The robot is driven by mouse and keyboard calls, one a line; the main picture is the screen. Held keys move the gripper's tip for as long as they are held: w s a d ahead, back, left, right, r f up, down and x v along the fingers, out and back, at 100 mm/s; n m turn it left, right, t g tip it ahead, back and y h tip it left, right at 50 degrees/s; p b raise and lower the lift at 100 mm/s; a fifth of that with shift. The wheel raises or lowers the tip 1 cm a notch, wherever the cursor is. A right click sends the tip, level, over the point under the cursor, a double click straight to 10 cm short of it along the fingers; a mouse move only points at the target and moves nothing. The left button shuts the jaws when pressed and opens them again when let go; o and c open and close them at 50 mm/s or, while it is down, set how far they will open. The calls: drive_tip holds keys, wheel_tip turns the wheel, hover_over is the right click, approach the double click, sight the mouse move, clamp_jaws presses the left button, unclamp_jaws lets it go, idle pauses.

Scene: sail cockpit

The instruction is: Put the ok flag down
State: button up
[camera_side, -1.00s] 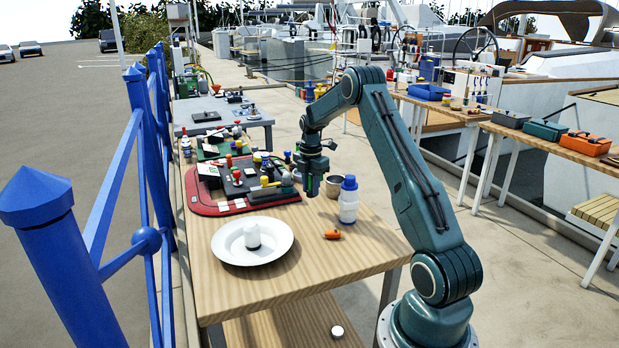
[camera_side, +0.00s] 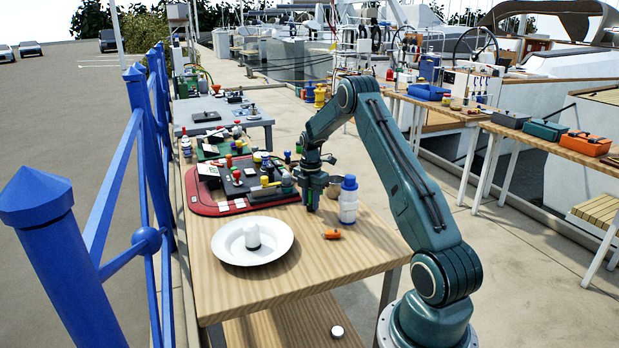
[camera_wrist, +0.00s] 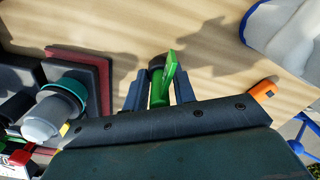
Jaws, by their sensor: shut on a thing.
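The ok flag (camera_wrist: 165,80) is a small green piece with a flat green tab and a dark round end. In the wrist view it sits between the two fingers of my gripper (camera_wrist: 158,92), which is shut on it. In the side view my gripper (camera_side: 312,205) points down at the table, just right of the red-edged panel, low over the wood. Only a sliver of green shows there between the fingers. I cannot tell whether the flag touches the table.
A white bottle with blue cap (camera_side: 349,200) stands close right of my gripper. A small orange item (camera_side: 333,234) lies in front. The red-edged panel (camera_side: 205,208) with knobs is left. A metal cup is partly hidden behind the gripper. A white plate (camera_side: 230,258) holds a white cylinder.

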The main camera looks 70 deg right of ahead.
drive_tip(key=shift+f, duration=0.1)
drive_tip(key=o, duration=1)
wheel_tip(320, 180, up, 12)
idle(0.8)
